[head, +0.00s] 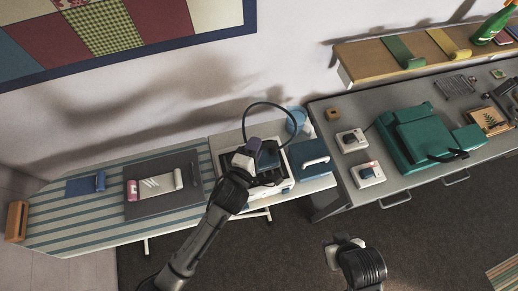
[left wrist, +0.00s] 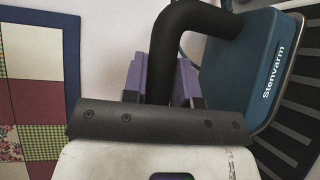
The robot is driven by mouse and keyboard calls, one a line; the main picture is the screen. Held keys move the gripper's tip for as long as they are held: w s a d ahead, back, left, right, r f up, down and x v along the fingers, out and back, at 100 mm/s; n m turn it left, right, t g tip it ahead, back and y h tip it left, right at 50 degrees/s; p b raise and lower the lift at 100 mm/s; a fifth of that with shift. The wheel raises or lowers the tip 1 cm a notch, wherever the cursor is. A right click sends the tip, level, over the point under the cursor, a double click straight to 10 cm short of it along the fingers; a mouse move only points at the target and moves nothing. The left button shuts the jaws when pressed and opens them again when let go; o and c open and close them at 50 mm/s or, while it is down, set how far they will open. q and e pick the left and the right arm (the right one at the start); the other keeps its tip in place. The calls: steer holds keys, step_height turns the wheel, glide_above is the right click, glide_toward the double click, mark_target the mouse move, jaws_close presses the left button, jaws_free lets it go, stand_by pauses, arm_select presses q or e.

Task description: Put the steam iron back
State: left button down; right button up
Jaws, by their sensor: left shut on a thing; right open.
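The steam iron (head: 268,159) has a blue body and a dark handle. It is at or just above the slatted black rest (head: 267,181) on the white steam station (head: 287,184); I cannot tell if it touches. My left gripper (head: 247,154) is shut on its handle. In the left wrist view, the purple fingers (left wrist: 163,82) close around the dark handle (left wrist: 190,18), beside the blue body (left wrist: 243,70) marked "Stenvarm". Dark slats of the rest (left wrist: 298,110) show at the right. My right gripper (head: 342,245) is empty, low over the floor.
The striped ironing board (head: 110,229) extends left, holding a dark mat (head: 142,205) and rolls. The station's blue tank (head: 312,160) is just right of the iron, and a black hose (head: 273,104) arches above. A grey worktop (head: 395,180) with a green sewing machine (head: 420,138) stands right.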

arm_select(q)
steer(key=shift+f+b, duration=1.6)
steer(key=shift+b, duration=0.05)
steer(key=shift+f, duration=0.2)
steer(key=shift+f, duration=0.15)
steer(key=c, duration=1.4)
jaws_free()
steer(key=shift+f+b, duration=0.25)
steer(key=shift+b, duration=0.05)
steer(key=o, duration=0.5)
steer(key=shift+r, duration=0.15)
steer(key=shift+r, duration=0.25)
steer(key=b+v, duration=0.2)
steer(key=v, duration=1)
steer(key=shift+f, duration=0.25)
